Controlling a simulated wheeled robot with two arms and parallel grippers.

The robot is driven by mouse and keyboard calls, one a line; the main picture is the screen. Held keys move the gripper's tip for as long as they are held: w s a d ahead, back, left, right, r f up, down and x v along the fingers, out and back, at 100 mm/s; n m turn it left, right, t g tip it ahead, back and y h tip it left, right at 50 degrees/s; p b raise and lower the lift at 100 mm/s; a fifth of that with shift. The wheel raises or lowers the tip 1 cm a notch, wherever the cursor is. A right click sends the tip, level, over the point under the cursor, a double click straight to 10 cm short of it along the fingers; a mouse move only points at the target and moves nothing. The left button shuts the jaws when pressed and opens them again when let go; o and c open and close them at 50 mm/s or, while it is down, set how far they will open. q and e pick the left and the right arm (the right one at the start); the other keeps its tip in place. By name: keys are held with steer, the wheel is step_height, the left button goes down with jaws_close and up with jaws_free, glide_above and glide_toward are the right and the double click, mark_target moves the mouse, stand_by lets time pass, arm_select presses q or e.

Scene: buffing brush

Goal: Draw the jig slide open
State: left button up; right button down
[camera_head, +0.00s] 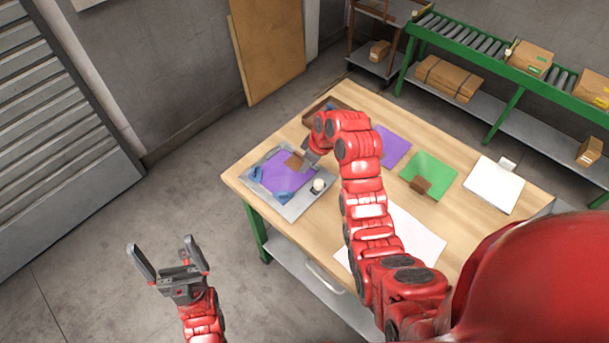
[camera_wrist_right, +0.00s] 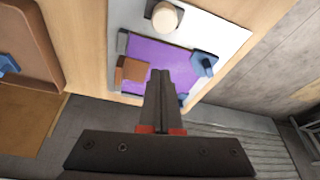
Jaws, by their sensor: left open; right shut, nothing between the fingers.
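The jig (camera_head: 295,208) is a grey plate on the near left corner of the wooden table, with a purple sheet (camera_head: 264,172) on it. Blue clamps (camera_head: 284,196) sit at the sheet's edges, and one shows in the right wrist view (camera_wrist_right: 204,62). A round white knob (camera_head: 319,185) stands on the plate, also in the wrist view (camera_wrist_right: 165,17). A brown block (camera_wrist_right: 130,70) lies at the sheet's edge. My right gripper (camera_wrist_right: 160,76) is shut and empty, over the purple sheet beside the block; contact cannot be told. My left gripper (camera_head: 163,243) is open and empty, off the table.
A brown tray (camera_wrist_right: 30,45) lies beside the jig. A green conveyor (camera_head: 480,48) with boxes stands behind. The floor at left is clear.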

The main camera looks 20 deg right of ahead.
steer(key=p+v, duration=0.4)
steer(key=v, duration=0.1)
steer(key=shift+s+r, duration=0.1)
steer(key=shift+r, duration=0.15)
steer(key=shift+f, duration=0.1)
